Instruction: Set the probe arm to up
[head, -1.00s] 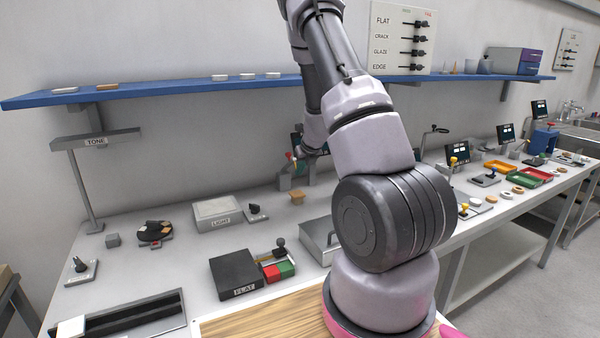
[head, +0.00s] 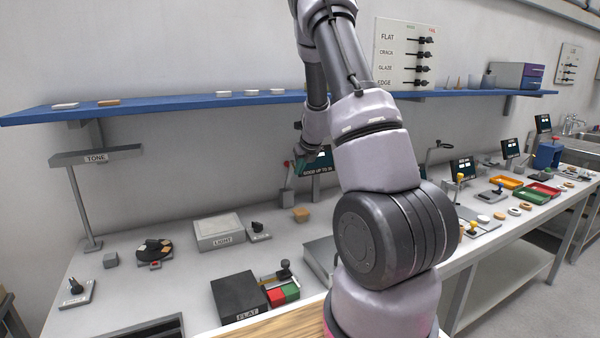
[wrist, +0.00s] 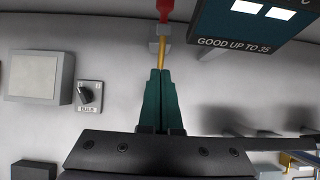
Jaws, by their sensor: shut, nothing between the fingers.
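A small post with a red-tipped lever (head: 287,164) stands at the back of the bench beside a dark display (head: 316,162); I take it to be the probe arm. In the wrist view, a red part (wrist: 165,8) and a thin yellow rod (wrist: 162,54) lie just beyond my fingertips. The display (wrist: 245,28) there reads "GOOD UP TO 35". My gripper (wrist: 161,74) has its green fingers together with nothing held. Its tips are at or very near the yellow rod; I cannot tell whether they touch. In the head view, my gripper (head: 303,160) is small and partly hidden by my arm.
A blue shelf (head: 200,104) runs along the wall above. On the bench are a LIGHT box (head: 219,232) with a knob, a black FLAT box (head: 238,296) and a TONE stand (head: 96,158). My arm hides the bench's middle.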

